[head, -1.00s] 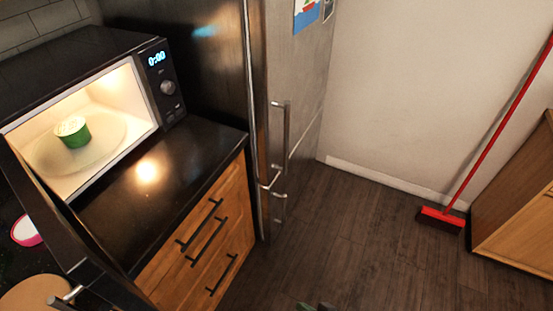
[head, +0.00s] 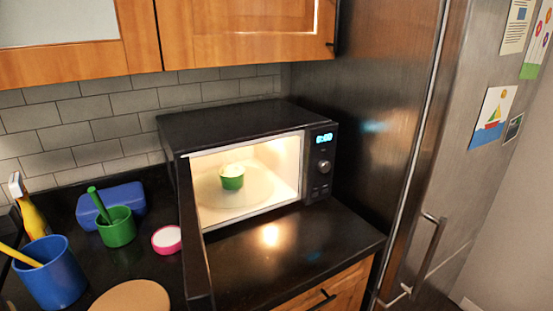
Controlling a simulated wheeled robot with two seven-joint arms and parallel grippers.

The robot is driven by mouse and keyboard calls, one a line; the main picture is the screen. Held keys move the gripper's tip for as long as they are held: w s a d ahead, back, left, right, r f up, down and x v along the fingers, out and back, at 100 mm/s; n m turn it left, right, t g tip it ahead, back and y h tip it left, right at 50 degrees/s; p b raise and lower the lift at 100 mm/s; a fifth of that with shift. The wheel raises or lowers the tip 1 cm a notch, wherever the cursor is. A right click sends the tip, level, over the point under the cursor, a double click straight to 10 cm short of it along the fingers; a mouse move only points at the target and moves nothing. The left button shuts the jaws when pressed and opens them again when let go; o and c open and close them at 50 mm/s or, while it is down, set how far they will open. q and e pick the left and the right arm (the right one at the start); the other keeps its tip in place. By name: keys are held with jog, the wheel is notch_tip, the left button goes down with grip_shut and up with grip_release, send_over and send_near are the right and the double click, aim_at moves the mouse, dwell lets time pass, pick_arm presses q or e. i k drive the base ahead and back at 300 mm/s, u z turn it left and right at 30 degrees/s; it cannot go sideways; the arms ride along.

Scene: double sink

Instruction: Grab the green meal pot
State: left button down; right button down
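The green meal pot (head: 232,182) stands upright on the round plate inside the lit microwave (head: 240,122). It is a small green cup with a pale top. The microwave door (head: 193,235) is swung wide open on the left side of the opening, so the pot is in plain sight. Neither of my grippers shows in the head view.
A green cup (head: 117,232), a blue cup (head: 50,280), a blue box (head: 112,200), a pink-rimmed lid (head: 167,240) and a round board (head: 130,297) crowd the counter left of the door. The counter (head: 310,245) before the microwave is clear. A steel fridge (head: 450,150) stands right.

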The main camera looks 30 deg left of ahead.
aim_at(230, 181)
jog(key=k, duration=1.1)
jog(key=u, duration=0.95)
jog(key=i, duration=0.85)
jog(key=u, duration=0.15)
